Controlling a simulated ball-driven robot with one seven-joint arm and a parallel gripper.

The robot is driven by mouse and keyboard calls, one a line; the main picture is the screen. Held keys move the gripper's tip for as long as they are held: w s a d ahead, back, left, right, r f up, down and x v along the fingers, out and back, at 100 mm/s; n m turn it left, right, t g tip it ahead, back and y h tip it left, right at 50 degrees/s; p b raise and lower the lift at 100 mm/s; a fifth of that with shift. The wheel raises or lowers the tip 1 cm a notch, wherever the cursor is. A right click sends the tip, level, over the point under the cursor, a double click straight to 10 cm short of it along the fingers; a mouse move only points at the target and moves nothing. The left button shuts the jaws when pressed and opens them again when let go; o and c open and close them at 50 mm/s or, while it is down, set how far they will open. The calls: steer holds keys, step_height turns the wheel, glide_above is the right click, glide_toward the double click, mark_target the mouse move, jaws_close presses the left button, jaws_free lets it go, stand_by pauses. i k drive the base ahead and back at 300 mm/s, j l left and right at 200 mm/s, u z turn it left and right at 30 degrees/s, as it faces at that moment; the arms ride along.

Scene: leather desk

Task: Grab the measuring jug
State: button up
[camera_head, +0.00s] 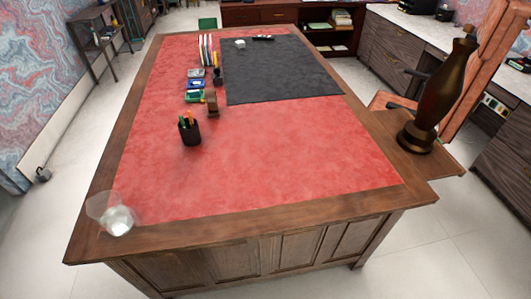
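A clear, see-through vessel, which looks like the measuring jug (116,218), is at the near left corner of the desk (230,234), over the wooden border and the edge of the red leather. Its outline is faint, with a bright patch low on its right side. I cannot tell its handle or whether it stands fully upright. My gripper is not in view.
A black pen cup (190,132) stands on the red leather, with small items and upright folders behind it. A dark mat (275,70) covers the far right. A tall bronze vase-like object (440,95) stands on the right-hand wooden surface. The near leather is clear.

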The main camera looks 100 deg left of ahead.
mark_target(118, 223)
steer(key=k+u, duration=0.1)
steer(key=u, duration=0.35)
steer(key=k+l+u, duration=0.1)
steer(key=u, duration=0.35)
steer(key=k+u, duration=0.15)
steer(key=u, duration=0.25)
steer(key=k+j+u, duration=0.1)
steer(key=u, duration=0.35)
steer(key=k+j+u, duration=0.5)
steer(key=k+j, duration=0.35)
steer(key=j+z, duration=0.2)
steer(key=z, duration=0.2)
steer(key=j+z, duration=0.25)
steer(key=z, duration=0.2)
